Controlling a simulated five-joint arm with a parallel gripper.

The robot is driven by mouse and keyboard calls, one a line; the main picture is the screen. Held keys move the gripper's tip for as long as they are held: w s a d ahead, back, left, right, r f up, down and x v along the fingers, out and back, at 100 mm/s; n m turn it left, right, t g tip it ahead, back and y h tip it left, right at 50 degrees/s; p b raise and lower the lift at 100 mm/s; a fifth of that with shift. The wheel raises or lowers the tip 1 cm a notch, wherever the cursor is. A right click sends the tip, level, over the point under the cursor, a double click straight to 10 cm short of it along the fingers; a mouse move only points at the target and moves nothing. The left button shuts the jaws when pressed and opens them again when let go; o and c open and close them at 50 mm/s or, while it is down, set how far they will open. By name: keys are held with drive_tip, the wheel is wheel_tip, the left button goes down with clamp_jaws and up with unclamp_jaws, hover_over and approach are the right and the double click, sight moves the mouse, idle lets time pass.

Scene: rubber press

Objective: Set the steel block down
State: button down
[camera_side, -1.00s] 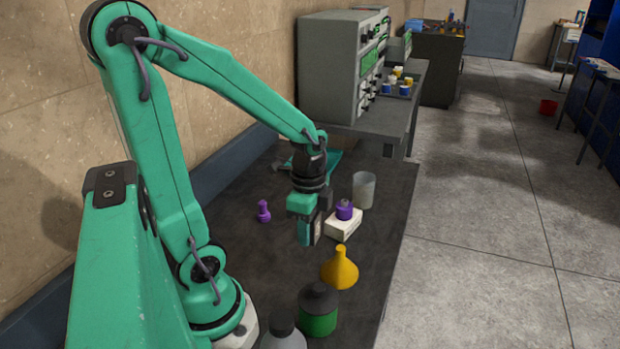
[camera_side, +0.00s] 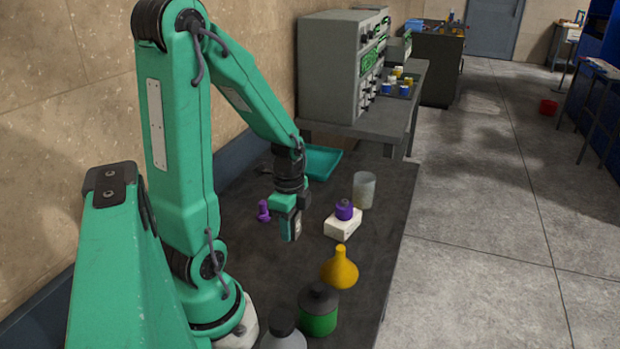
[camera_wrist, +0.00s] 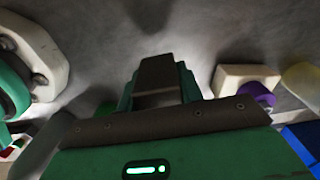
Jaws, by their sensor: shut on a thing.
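My gripper (camera_side: 291,228) hangs above the dark bench, pointing down, between the purple peg and the white block. It is shut on the steel block, a small grey piece (camera_side: 297,224) at the fingertips, mostly hidden by them in the side view. In the wrist view the block (camera_wrist: 157,72) shows as a dark grey shape between the green fingers. The fingers and block look a little clear of the bench, but the exact gap is hard to tell.
A white block (camera_side: 342,229) with a purple piece (camera_side: 344,210) on it stands right of my gripper. Bare bench (camera_side: 255,265) lies in front-left.

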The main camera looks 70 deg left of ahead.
sight(284, 246)
drive_tip(key=shift+s+a+f, duration=0.1)
drive_tip(key=shift+a+f, duration=0.3)
drive_tip(key=shift+a, duration=0.25)
drive_tip(key=shift+s+a+f, duration=0.1)
drive_tip(key=shift+a+f, duration=0.25)
drive_tip(key=shift+a, duration=0.3)
drive_tip(key=shift+s+a+f, duration=0.1)
drive_tip(key=shift+a+f, duration=0.3)
drive_tip(key=shift+a, duration=0.25)
drive_tip(key=shift+f, duration=0.15)
drive_tip(key=shift+f, duration=1.85)
drive_tip(key=shift+f, duration=0.2)
drive_tip(key=c, duration=0.9)
unclamp_jaws()
drive_tip(key=shift+r, duration=0.15)
drive_tip(key=shift+r, duration=6.05)
drive_tip(key=shift+d, duration=0.1)
